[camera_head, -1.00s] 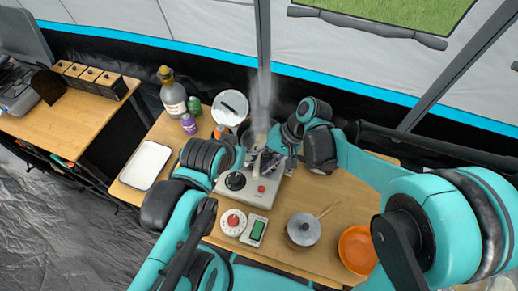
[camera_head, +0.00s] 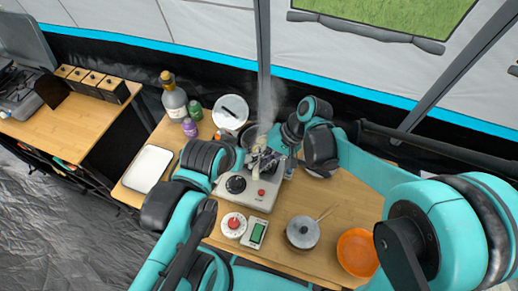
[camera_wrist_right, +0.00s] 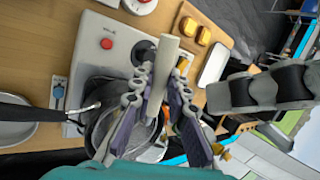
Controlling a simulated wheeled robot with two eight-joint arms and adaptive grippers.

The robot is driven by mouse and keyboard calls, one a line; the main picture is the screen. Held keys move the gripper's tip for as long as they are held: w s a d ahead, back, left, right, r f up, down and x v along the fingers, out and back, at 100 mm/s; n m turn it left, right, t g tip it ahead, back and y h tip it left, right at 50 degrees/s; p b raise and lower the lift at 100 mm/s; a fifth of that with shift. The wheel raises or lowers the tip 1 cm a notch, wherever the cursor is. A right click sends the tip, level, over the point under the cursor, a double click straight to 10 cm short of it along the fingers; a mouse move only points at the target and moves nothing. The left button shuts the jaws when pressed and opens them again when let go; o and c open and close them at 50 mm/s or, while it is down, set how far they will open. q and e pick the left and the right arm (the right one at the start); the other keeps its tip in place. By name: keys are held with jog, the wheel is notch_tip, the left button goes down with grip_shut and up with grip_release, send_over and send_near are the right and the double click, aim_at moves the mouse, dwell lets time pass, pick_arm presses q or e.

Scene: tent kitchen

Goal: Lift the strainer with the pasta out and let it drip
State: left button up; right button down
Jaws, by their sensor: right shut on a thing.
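My right gripper (camera_head: 268,160) is over the cooker and shut on the pale upright handle (camera_head: 263,135) of the strainer. In the right wrist view the fingertips (camera_wrist_right: 164,72) close on this handle (camera_wrist_right: 160,95). The metal pot (camera_wrist_right: 97,127) with a black handle stands on the cooker below the gripper and also shows behind it in the head view (camera_head: 247,131). The fingers hide most of the strainer's basket, so its height in the pot and the pasta cannot be made out. My left arm reaches in beside the cooker; its gripper is hidden.
The white cooker (camera_head: 258,200) has a black knob and red button. In front are a red-and-white timer (camera_head: 233,225) and a green-screen device (camera_head: 254,235). A white tray (camera_head: 148,168) lies left, bottles behind.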

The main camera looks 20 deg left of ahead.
notch_tip(320, 180, up, 10)
jog(key=p, duration=0.7)
jog(key=shift+r, duration=0.15)
